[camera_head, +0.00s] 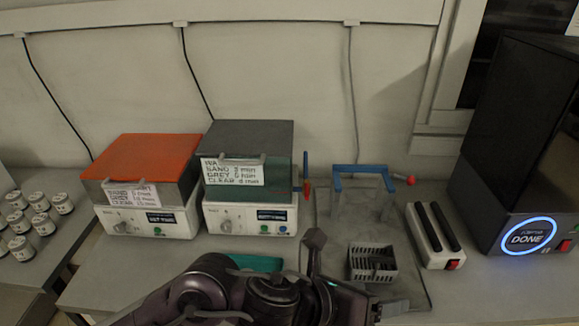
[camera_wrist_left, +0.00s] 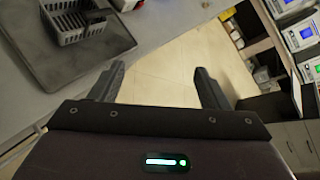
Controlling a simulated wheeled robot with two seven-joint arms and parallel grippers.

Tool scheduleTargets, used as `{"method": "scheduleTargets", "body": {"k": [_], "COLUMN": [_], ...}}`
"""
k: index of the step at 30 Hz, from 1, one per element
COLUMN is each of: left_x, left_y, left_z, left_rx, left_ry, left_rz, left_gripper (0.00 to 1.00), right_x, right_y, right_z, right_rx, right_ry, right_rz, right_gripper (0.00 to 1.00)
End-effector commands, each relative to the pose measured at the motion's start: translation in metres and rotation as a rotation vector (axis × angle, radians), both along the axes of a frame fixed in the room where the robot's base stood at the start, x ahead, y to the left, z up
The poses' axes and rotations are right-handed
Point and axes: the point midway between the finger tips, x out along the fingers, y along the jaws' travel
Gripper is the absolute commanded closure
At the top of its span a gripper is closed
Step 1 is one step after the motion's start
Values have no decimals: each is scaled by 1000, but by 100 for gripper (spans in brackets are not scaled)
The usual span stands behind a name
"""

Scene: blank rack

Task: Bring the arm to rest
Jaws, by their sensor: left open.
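My left arm comes in along the bottom of the head view, bent low over the front edge of the bench. My left gripper (camera_head: 340,288) is beside the small grey slotted basket (camera_head: 372,262), and its far end is partly hidden by my own links. In the left wrist view the gripper (camera_wrist_left: 160,72) has its two dark fingers spread wide, with nothing between them but a view of the floor. The basket also shows in that view (camera_wrist_left: 75,22), on a dark tray (camera_wrist_left: 60,68), apart from the fingers. My right gripper is not in view.
Orange-lidded (camera_head: 155,158) and dark-lidded (camera_head: 248,140) heaters stand at the back. A blue-handled frame (camera_head: 362,170), a white slotted block (camera_head: 435,236) and a black machine reading DONE (camera_head: 527,237) stand rightward. Several jars (camera_head: 40,203) stand left. Cabinets (camera_wrist_left: 285,135) flank the floor.

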Motion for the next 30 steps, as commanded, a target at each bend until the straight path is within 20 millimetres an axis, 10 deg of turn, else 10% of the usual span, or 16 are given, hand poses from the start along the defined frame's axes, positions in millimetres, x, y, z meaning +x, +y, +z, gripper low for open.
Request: {"method": "scheduleTargets", "body": {"k": [6, 12, 18, 26, 27, 30], "left_x": [41, 66, 39, -20, -30, -56], "left_y": [38, 131, 226, 299, 307, 327], "left_z": [21, -21, -87, -141, -147, -160], "left_rx": [-424, -782, -1067, -1290, 1264, 1192], "left_ry": [525, 1029, 1379, 1533, -1475, -1323], "left_rz": [609, 1249, 1863, 2414, -2381, -2289], "left_gripper": [30, 30, 30, 30, 30, 30], "right_x": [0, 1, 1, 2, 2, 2], "right_y": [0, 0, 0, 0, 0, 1], "right_z": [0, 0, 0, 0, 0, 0], "right_rx": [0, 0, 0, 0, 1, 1], "right_ry": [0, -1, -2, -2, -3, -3], "right_rz": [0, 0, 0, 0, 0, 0], "right_gripper": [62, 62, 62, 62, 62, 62]}}
